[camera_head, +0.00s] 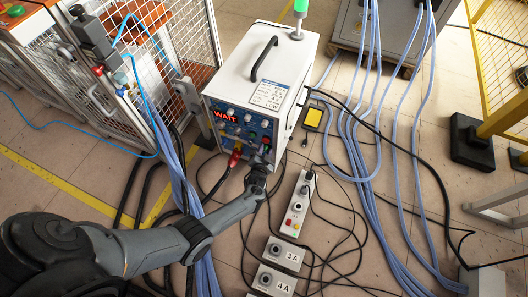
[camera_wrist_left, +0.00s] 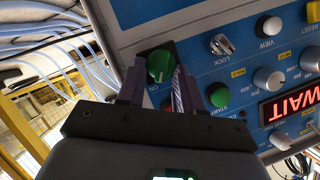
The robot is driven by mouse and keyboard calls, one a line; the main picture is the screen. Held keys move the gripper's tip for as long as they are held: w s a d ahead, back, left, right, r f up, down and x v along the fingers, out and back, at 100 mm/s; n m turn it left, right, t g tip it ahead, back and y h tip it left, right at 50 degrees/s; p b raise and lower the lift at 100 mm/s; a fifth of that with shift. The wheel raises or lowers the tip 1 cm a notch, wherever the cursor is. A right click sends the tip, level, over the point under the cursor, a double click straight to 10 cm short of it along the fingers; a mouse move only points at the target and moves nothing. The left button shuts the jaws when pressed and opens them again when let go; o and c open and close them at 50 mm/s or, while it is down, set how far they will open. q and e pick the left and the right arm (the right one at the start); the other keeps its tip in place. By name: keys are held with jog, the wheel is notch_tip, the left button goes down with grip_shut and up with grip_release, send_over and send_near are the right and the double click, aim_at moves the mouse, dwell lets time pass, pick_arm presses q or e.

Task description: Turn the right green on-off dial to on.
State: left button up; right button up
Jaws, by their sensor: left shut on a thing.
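The induction heater (camera_head: 245,85) is a white box with a blue control panel and a lit red WAIT display (camera_head: 226,114). In the left wrist view the panel is upside down. The right green on-off dial (camera_wrist_left: 160,64) sits on a dark square plate near the panel's edge, with the word ON beside it. My left gripper (camera_wrist_left: 160,75) has one finger on each side of the dial and is shut on it. In the head view my left gripper (camera_head: 259,170) is at the panel's lower right and hides the dial. My right gripper is not in view.
Beside the dial are a green START button (camera_wrist_left: 218,95) and a silver LOCK switch (camera_wrist_left: 221,45). A red plug (camera_head: 235,155) hangs at the panel's front. A power strip (camera_head: 297,205), loose cables and blue hoses (camera_head: 365,120) cover the floor. A wire cage (camera_head: 180,45) stands at left.

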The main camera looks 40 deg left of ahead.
pick_arm(q)
jog(key=shift+d+f+m+y+b, duration=0.2)
jog(key=shift+m+y+b, duration=0.5)
jog(key=shift+m, duration=0.4)
jog(key=o, duration=1)
jog(key=shift+s+d+r+p, duration=0.2)
jog(key=shift+s+r+p, duration=0.15)
jog(key=shift+s+p, duration=0.05)
jog(key=p+v, duration=0.5)
jog(key=v, duration=0.4)
jog(key=shift+s+d+p, duration=0.25)
jog(key=shift+s+p, duration=0.1)
